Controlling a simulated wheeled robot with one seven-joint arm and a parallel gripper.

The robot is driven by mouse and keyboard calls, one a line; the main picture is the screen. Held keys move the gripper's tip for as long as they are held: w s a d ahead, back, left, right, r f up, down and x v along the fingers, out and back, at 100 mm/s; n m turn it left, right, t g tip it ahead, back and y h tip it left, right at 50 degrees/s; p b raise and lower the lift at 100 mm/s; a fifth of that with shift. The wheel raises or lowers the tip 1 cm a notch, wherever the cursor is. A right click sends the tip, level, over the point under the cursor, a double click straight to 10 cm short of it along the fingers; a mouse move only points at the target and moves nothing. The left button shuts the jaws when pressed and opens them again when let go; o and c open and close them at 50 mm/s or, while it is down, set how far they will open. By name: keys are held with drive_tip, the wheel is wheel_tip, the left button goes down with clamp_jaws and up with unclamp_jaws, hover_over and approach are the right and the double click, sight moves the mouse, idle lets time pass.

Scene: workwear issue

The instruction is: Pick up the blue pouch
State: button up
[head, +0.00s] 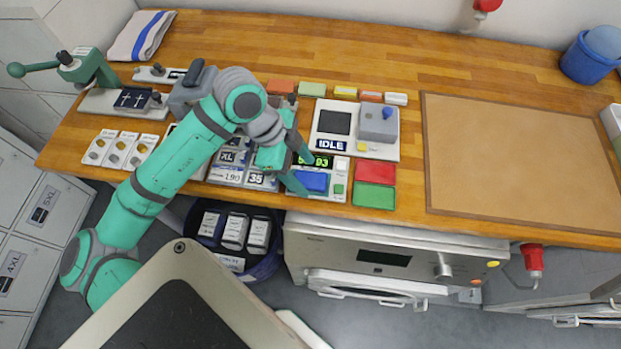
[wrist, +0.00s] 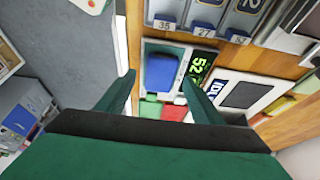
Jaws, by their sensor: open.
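The blue pouch (head: 316,182) lies flat on the pale panel of a device with a green-lit number display (head: 322,162), near the front edge of the wooden counter. In the wrist view the pouch (wrist: 160,73) shows between my two fingers. My gripper (head: 309,178) is open and points down at the pouch, one finger on each side of it in the picture. The fingers also frame it in the wrist view (wrist: 158,79). Nothing is held. I cannot tell whether the fingertips touch the pouch or stop above it.
A red tray (head: 376,171) and a green tray (head: 374,196) lie right of the pouch. A device marked IDLE (head: 332,146) stands behind it. Numbered bins (head: 228,172) are close on the left. A brown mat (head: 520,160) leaves clear room at right.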

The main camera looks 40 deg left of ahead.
drive_tip(key=shift+x, duration=0.9)
drive_tip(key=c, duration=1.2)
